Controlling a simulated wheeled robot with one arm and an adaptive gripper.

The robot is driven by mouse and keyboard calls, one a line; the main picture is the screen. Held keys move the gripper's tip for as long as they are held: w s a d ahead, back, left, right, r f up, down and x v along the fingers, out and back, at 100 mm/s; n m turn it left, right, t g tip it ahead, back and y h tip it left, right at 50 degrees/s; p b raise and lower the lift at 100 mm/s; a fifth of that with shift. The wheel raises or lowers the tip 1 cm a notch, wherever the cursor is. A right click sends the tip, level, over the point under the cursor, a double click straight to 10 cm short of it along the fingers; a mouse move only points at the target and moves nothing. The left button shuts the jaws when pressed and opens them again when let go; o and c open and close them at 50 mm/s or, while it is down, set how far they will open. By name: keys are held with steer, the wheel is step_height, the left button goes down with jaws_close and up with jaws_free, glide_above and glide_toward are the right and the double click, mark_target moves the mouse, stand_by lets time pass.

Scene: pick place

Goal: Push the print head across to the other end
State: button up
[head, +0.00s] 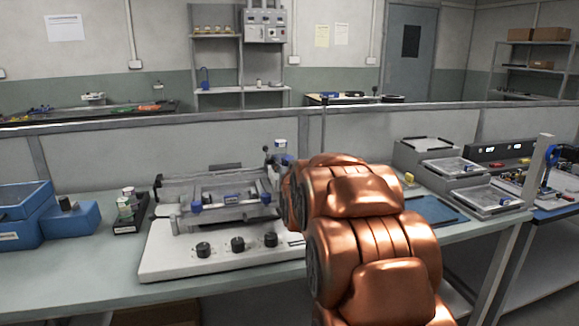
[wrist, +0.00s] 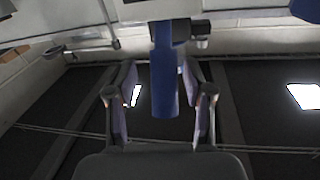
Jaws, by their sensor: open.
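The printer machine (head: 215,215) stands on the bench, with a white base, several black knobs and a raised frame with rails and blue clamps. In the wrist view, a blue upright bar (wrist: 165,85) under a dark block (wrist: 170,30) appears between my fingers; it looks like the print head's handle. My gripper (wrist: 160,92) is open, one finger on each side of the bar, with visible gaps. I cannot tell whether either finger touches it. In the head view my copper arm covers the machine's right end, and the fingers cannot be made out.
Blue boxes (head: 25,212) and a small black holder with bottles (head: 130,212) stand left of the machine. Grey trays (head: 485,198) and a blue mat (head: 432,210) lie to the right. A low partition (head: 100,160) runs behind the bench.

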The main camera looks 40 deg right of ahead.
steer(key=shift+s, duration=0.1)
steer(key=v, duration=1.1)
steer(key=shift+s+a, duration=0.3)
steer(key=shift+a, duration=0.1)
stand_by(0.3)
